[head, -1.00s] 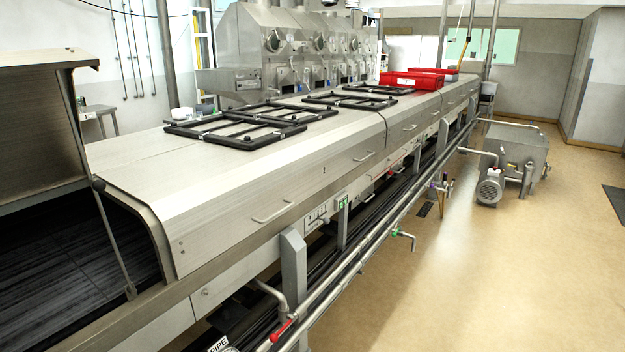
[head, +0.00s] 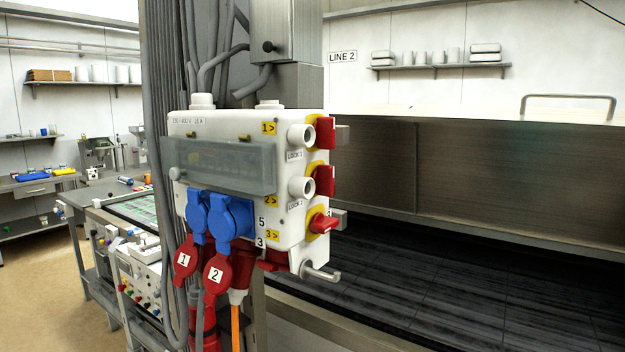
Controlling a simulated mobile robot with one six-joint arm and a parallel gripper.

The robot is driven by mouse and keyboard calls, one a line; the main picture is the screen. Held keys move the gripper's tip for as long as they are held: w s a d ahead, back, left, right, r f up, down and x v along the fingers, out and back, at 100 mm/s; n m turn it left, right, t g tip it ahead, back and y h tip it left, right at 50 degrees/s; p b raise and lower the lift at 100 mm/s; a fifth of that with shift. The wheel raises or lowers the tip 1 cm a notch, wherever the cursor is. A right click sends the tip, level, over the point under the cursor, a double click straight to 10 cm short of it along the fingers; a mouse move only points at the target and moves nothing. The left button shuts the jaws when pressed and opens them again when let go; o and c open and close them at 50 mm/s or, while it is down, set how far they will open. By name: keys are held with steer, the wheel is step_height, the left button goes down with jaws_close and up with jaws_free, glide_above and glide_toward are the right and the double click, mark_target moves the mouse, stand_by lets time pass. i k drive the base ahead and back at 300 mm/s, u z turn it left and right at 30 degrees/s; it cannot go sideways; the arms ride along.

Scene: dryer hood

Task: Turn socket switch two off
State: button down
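A white socket box (head: 290,225) is mounted on a post in the middle of the head view. Its right side carries three red rotary switches on yellow plates. The middle switch (head: 324,181), beside the yellow label "2>" (head: 271,200), has its red handle upright. The top switch (head: 325,133), by the label "1>", also looks upright. The bottom switch (head: 323,223), by the label "3>", is turned nearly level. White round parts marked "LOCK 1" and "LOCK 2" sit left of the upper two switches. My gripper is not in view.
Blue plugs (head: 230,217) and red plugs tagged 1 (head: 184,260) and 2 (head: 217,274) hang below the box with cables. Grey conduits run up the post (head: 292,32). A dark conveyor bed (head: 430,285) lies to the right. Open floor (head: 40,310) shows at lower left.

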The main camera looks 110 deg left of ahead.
mark_target(323, 176)
steer(key=z, duration=1.2)
steer(key=k, duration=0.1)
steer(key=u, duration=2.55)
steer(key=k, duration=0.2)
steer(key=u, duration=2.15)
steer(key=k, duration=0.7)
steer(key=z, duration=0.15)
steer(key=i, duration=0.45)
steer(key=z, duration=0.05)
